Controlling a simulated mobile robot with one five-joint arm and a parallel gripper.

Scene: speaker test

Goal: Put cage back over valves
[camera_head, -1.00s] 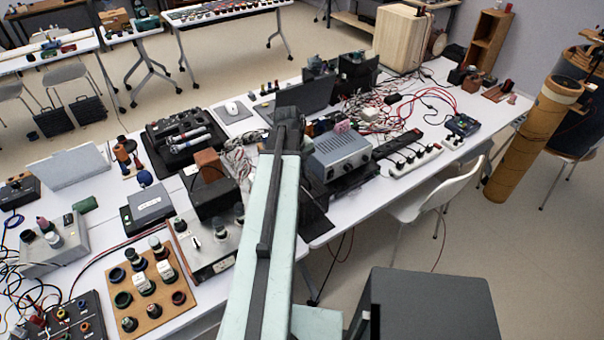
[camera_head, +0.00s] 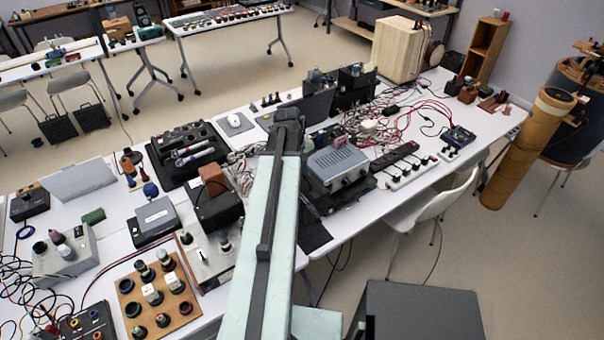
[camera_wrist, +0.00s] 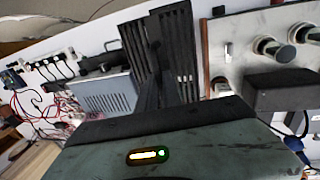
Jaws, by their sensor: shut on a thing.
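The cage (camera_wrist: 187,45) looks like a black slatted piece in the upper middle of the wrist view. My gripper (camera_wrist: 160,85) is shut on it, with dark fingers meeting its near part. In the head view my arm hides the fingertips; a black panel, probably the cage, shows in part right of the arm (camera_head: 313,232). The valves (camera_wrist: 290,42) stand upright on a pale metal chassis (camera_wrist: 245,40), to the right of the cage in the wrist view. In the head view the chassis (camera_head: 203,262) is left of my arm, partly covered by it.
A grey instrument (camera_head: 342,162) stands right of my arm, beside a power strip (camera_head: 405,172) and tangled red cables. A wooden board with knobs (camera_head: 157,297) and a black box (camera_head: 217,207) are near the chassis. A white chair (camera_head: 435,205) stands at the table's right front.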

